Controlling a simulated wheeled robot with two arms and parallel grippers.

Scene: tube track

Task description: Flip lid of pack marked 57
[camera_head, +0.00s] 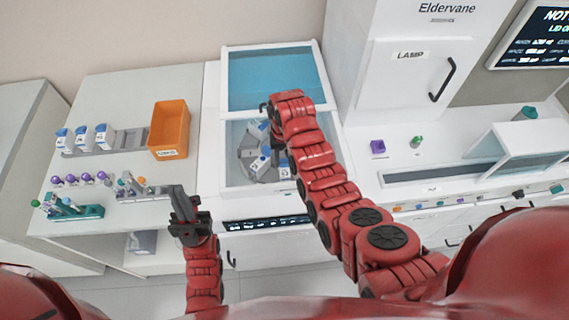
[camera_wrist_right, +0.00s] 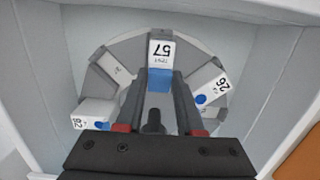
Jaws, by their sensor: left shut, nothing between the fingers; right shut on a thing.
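The pack marked 57 (camera_wrist_right: 160,56) is white with a blue end (camera_wrist_right: 160,79). It stands in a slot of a grey round rack (camera_wrist_right: 130,50), at the upper middle of the right wrist view. My right gripper (camera_wrist_right: 159,88) is shut on this pack, its dark fingers on either side of the blue end. In the head view my right wrist hides the pack and most of that gripper. My left gripper (camera_head: 178,200) is shut and empty, in front of the left counter, away from the rack.
The rack sits inside a white chamber (camera_head: 232,135) with a raised blue-tinted clear lid (camera_head: 270,78). Packs marked 26 (camera_wrist_right: 212,88) and 82 (camera_wrist_right: 90,115) share the rack. An orange bin (camera_head: 170,128), more packs (camera_head: 82,138) and tube racks (camera_head: 72,208) stand on the left counter.

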